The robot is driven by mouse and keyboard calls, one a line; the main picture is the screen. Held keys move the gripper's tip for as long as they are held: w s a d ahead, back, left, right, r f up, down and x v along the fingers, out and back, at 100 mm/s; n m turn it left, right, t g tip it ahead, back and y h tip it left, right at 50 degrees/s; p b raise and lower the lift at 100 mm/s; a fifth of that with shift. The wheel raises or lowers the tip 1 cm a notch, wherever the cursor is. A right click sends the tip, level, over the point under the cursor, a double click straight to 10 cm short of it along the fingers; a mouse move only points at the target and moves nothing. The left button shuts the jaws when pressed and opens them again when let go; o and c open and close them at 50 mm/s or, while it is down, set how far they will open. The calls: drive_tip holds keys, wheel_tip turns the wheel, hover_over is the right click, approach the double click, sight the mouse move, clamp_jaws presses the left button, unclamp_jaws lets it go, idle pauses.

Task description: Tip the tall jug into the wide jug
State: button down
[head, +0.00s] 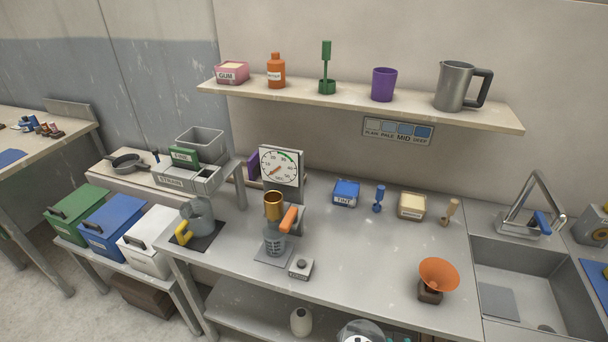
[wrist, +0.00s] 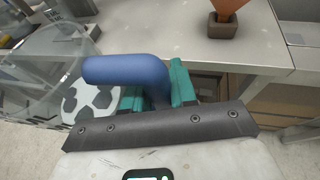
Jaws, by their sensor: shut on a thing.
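My gripper (wrist: 165,85) is shut on the blue handle (wrist: 125,70) of a clear jug (wrist: 30,85); its see-through wall fills the left of the wrist view. In the head view only the clear jug's top (head: 360,331) shows at the bottom edge, beside my teal fingers (head: 397,339). It is off the worktop, in front of its edge. A clear jug with an orange handle (head: 274,243) stands on a plate under a brass cup. A greyish jug with a yellow handle (head: 199,215) stands on a black mat at the left. I cannot tell which is tall or wide.
The worktop (head: 355,255) is clear in the middle. A dial (head: 280,167) stands behind the orange-handled jug, with a small knob box (head: 301,268) in front. An orange funnel (head: 439,273) stands near the sink (head: 515,285). A metal jug (head: 455,86) is on the shelf.

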wheel_tip(320, 180, down, 6)
drive_tip(key=shift+w+y+b, duration=0.3)
drive_tip(key=shift+y+b, duration=0.1)
drive_tip(key=shift+b, duration=0.05)
drive_tip(key=shift+d, duration=0.1)
wheel_tip(320, 180, up, 6)
drive_tip(key=p, duration=0.6)
wheel_tip(320, 180, down, 6)
drive_tip(key=b, duration=0.6)
drive_tip(key=shift+f, duration=0.1)
